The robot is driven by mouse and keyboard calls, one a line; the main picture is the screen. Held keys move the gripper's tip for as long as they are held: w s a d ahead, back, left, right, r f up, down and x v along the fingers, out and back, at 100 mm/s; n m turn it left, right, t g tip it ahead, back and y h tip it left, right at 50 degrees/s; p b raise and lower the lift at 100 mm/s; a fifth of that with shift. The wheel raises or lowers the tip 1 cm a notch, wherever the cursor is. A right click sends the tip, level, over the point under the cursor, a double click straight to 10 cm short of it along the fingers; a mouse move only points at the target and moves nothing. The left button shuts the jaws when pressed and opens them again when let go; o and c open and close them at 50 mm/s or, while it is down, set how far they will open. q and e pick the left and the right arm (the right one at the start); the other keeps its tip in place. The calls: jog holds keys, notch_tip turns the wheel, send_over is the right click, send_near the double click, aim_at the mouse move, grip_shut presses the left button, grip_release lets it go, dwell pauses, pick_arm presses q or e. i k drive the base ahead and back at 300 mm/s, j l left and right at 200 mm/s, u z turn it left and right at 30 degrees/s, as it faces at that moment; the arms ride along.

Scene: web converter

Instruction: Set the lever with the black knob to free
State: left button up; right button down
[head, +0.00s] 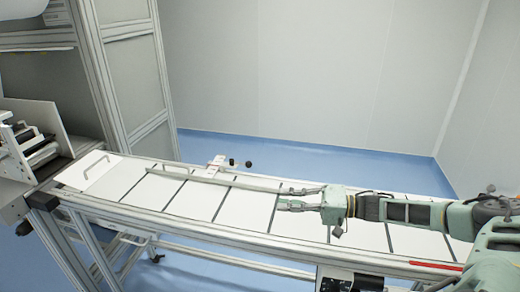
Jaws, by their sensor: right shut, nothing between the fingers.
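The lever's black knob (248,164) shows small against the blue floor, just beyond the far edge of the conveyor table. A second dark spot sits just left of it. A small white bracket (216,164) with a red mark stands beside them at the table's far edge. The lever's arm and any position labels are too small to make out. My right gripper (282,199) reaches in from the right over the white table, pointing left. It is shut and empty, to the right of the knob and nearer to me, apart from it. My left gripper is out of view.
The white conveyor table (205,199) with dark cross strips runs from left to lower right. A long thin rail (215,179) lies along it. A handled white plate (88,173) and machine frame (92,70) stand left. Blue floor lies beyond the table.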

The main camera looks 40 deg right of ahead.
aim_at(248, 165)
jog(key=i+l, duration=1.1)
jog(key=l, duration=0.25)
